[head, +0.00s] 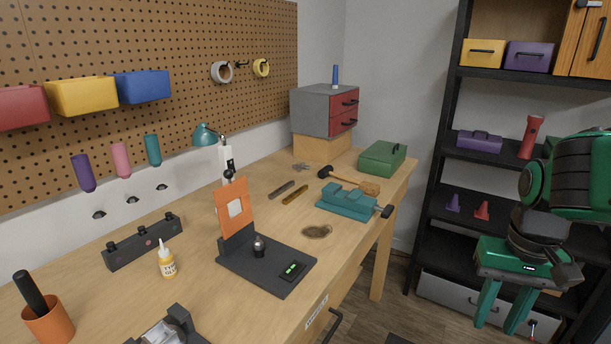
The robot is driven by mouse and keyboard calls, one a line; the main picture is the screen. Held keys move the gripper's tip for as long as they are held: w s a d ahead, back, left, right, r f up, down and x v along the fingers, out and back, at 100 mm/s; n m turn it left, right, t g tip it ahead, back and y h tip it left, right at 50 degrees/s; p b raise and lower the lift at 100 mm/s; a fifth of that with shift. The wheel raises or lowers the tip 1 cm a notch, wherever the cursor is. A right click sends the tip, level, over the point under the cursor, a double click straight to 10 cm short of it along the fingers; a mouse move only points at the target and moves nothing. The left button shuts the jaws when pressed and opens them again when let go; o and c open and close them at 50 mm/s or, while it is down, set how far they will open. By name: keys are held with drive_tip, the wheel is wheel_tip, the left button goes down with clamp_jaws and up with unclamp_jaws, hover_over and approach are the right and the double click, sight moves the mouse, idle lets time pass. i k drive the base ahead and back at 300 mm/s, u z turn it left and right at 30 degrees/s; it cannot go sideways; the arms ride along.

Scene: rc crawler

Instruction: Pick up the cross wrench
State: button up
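A small grey metal piece (302,167) lies flat near the back of the wooden workbench, in front of the grey and red drawer cabinet. It looks like crossed arms and may be the cross wrench, but it is too small to be sure. My gripper (498,325) is at the lower right, with its two green fingers pointing down and spread apart. Nothing shows between the fingertips. It is off the bench's right side, in front of the black shelf, well apart from the grey piece.
On the workbench (205,262), a mallet (350,181), a teal vise (346,202) and a green toolbox (381,158) stand right of the grey piece. Two short bars (295,194) lie in front. A dark stand with an orange plate (233,209) is nearer. The black shelf (447,165) stands right.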

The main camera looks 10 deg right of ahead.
sight(301, 167)
drive_tip(key=z, duration=2.1)
drive_tip(key=i, duration=2.6)
drive_tip(key=u, duration=3.2)
